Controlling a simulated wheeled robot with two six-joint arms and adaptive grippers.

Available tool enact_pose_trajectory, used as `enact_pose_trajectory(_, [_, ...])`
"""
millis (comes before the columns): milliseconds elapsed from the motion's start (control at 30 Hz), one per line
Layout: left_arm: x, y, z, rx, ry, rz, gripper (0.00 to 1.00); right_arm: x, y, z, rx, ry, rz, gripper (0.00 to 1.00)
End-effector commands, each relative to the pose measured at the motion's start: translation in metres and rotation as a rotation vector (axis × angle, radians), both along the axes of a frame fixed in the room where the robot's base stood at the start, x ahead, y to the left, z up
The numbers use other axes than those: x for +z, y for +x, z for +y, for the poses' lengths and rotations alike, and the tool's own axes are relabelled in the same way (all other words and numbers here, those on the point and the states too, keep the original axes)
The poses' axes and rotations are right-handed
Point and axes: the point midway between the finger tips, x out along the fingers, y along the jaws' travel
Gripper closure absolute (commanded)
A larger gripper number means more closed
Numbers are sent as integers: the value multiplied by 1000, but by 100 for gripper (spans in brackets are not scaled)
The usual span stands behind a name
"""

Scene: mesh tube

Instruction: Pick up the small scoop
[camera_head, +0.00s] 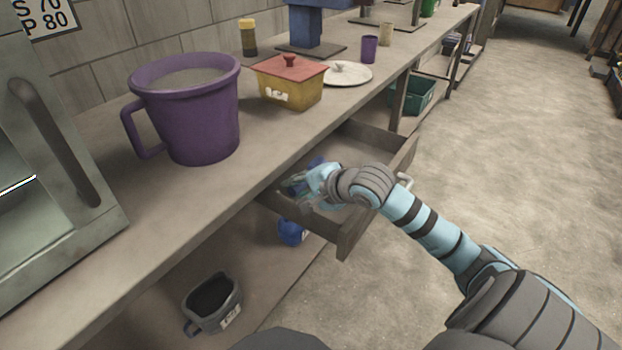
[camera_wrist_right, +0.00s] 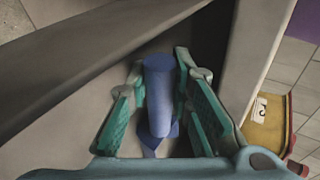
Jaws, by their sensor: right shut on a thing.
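The small scoop is blue and shows in the right wrist view (camera_wrist_right: 160,95), upright in that picture between the two teal finger pads. My right gripper (camera_wrist_right: 160,110) is shut on it, inside the open drawer (camera_head: 378,147). In the head view the scoop (camera_head: 316,162) is a small patch of blue beside my right gripper (camera_head: 305,187), mostly hidden by the gripper and wrist. My left gripper is not in view.
The drawer walls stand close around my right gripper, and the bench top overhangs its back. On the bench are a purple mug (camera_head: 200,125), a yellow box with a red lid (camera_head: 290,85) and a white lid (camera_head: 347,74). A grey pot (camera_head: 213,303) stands below.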

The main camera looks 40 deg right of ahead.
Motion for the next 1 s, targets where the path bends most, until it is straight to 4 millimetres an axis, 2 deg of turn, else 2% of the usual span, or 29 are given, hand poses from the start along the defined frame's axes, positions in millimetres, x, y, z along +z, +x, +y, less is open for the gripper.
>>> enact_pose_trajectory(167, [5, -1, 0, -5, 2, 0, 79, 5, 0, 0, -1, 1, 2, 100])
enact_pose_trajectory(267, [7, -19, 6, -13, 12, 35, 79, 14, 0, 0, -1, 1, 1, 100])
enact_pose_trajectory(500, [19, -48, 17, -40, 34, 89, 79, 15, -14, -39, -2, -7, 7, 100])
enact_pose_trajectory(1000, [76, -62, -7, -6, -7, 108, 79, 135, -13, -38, 1, -1, -2, 100])
